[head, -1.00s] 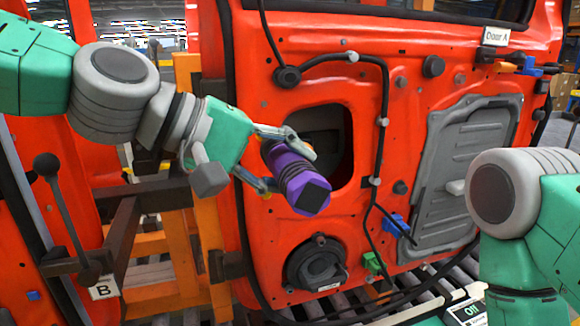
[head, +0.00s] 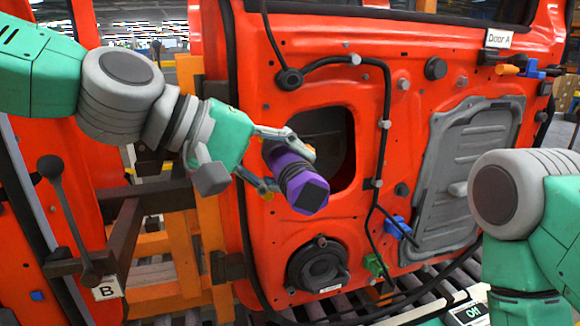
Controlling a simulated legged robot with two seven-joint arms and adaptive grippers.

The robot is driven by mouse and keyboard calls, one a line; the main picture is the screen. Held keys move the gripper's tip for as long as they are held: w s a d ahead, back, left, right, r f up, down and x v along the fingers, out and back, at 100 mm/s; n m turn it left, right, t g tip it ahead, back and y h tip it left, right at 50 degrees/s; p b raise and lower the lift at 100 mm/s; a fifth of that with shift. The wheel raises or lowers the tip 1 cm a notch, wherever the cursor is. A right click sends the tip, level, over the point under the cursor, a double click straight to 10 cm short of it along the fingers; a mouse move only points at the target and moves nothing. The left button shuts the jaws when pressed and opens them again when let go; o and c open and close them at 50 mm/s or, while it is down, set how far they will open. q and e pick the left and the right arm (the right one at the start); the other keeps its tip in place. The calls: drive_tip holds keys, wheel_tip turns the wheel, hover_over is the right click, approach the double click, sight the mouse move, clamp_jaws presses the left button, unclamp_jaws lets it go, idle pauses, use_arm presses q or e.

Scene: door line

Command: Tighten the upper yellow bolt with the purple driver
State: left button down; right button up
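The purple driver (head: 296,180) has a dark square end and is held in my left gripper (head: 270,160), in front of the opening in the red door panel. The fingers close on it from above and below. The driver's working tip is not visible. An orange-yellow bolt (head: 508,69) sticks out near the door's upper right, beside a blue part (head: 533,72); I cannot tell whether it is the upper yellow bolt. My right arm comes in at the right edge, and its gripper is out of the picture.
The red door (head: 395,110) carries a black cable, a grey panel (head: 460,180), a round speaker (head: 318,263), and blue and green connectors. A "Door A" label (head: 499,39) is at its top. An orange frame and a lever (head: 65,195) marked B stand at left. Rollers run below.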

sight(286, 181)
use_arm(q)
drive_tip(key=shift+w+a+r, duration=0.1)
drive_tip(key=shift+w+r, duration=0.15)
drive_tip(key=shift+w, duration=0.35)
idle(0.9)
drive_tip(key=shift+s, duration=0.1)
drive_tip(key=shift+s+d+f, duration=0.1)
drive_tip(key=shift+s+d, duration=0.1)
drive_tip(key=shift+s, duration=0.55)
drive_tip(key=shift+s+d+f, duration=0.1)
drive_tip(key=shift+s+d, duration=0.1)
drive_tip(key=shift+s, duration=0.5)
drive_tip(key=shift+s+d, duration=0.25)
drive_tip(key=shift+s, duration=0.4)
drive_tip(key=shift+s+d, duration=0.2)
drive_tip(key=shift+s, duration=0.4)
drive_tip(key=shift+s+d, duration=0.25)
drive_tip(key=shift+s, duration=0.4)
